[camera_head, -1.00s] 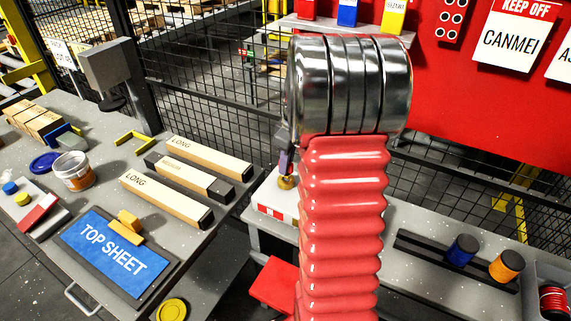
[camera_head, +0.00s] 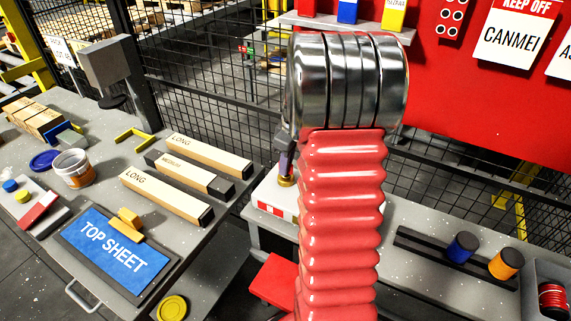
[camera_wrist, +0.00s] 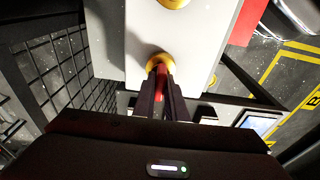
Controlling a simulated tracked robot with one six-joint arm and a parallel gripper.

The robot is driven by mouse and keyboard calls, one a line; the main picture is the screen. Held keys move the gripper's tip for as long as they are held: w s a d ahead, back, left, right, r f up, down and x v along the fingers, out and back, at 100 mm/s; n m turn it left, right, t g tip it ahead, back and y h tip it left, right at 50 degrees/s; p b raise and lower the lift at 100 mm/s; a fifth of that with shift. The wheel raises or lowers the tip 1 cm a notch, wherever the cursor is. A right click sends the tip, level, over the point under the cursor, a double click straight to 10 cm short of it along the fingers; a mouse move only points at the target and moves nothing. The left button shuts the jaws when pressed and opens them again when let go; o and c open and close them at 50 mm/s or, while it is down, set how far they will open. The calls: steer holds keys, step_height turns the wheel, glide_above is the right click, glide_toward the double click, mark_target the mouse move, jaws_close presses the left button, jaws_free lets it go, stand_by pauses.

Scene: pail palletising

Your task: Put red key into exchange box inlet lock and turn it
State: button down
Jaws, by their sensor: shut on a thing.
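My gripper (camera_wrist: 162,98) is shut on the red key (camera_wrist: 161,73), which shows as a narrow red strip between the dark fingers. The key's far end meets a round brass lock (camera_wrist: 152,56) on the white face of the exchange box (camera_wrist: 120,45). I cannot tell how deep the key sits or whether it is turned. A second brass lock (camera_wrist: 174,2) is cut off by the top edge of the wrist view.
A grey table (camera_head: 225,255) on the left holds long cartons (camera_head: 165,197), a pail (camera_head: 73,168) and a blue top-sheet board (camera_head: 112,250). A bench (camera_head: 400,215) on the right carries blue and orange cylinders. A mesh fence (camera_head: 215,75) stands behind.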

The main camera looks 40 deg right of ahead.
steer(key=shift+f, duration=0.45)
steer(key=c, duration=1.7)
jaws_free()
steer(key=shift+r, duration=0.1)
steer(key=r, duration=0.4)
steer(key=s+r, duration=0.1)
steer(key=r, duration=0.4)
steer(key=s+r, duration=0.1)
steer(key=r, duration=0.3)
steer(key=shift+d+r, duration=0.2)
steer(key=shift+d, duration=0.15)
steer(key=shift+c, duration=0.3)
